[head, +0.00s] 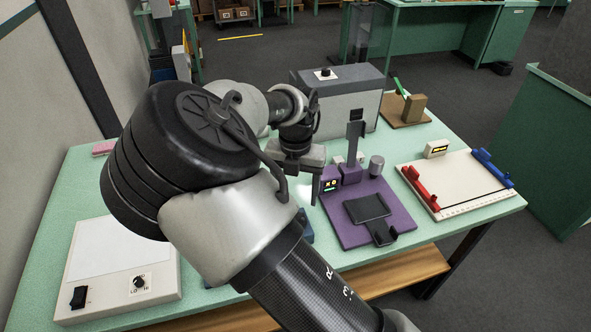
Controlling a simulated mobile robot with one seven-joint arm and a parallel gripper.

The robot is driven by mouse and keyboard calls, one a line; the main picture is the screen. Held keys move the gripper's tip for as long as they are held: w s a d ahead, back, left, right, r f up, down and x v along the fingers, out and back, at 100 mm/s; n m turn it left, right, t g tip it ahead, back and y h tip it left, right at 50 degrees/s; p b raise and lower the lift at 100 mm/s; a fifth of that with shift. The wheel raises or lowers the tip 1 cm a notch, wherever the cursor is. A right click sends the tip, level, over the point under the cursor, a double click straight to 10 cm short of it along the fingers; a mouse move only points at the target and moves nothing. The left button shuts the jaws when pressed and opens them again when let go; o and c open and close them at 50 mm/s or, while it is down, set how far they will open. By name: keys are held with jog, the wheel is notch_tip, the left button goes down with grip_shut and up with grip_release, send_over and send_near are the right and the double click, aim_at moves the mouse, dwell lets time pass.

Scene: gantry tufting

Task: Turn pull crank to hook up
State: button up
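A purple fixture (362,236) stands on the green table, with a dark upright column (354,148), a small lit display (330,185), a grey cylinder (376,166) and a dark tilted plate (368,208) at its front. I cannot make out which part is the pull crank or the hook; they may be hidden behind my arm or too small to tell. My gripper (314,186) points down just left of the fixture's upright, above the table. One narrow finger shows; its opening cannot be judged. Nothing is clearly seen in it.
A grey box machine (340,98) stands behind the fixture. A cream board (458,182) with red and blue clamps lies at right, a wooden block stand (408,110) at back right. A white panel with a knob (118,272) is at front left. A blue item (305,228) is partly hidden.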

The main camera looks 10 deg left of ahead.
notch_tip(320, 180, up, 8)
dwell(0.6)
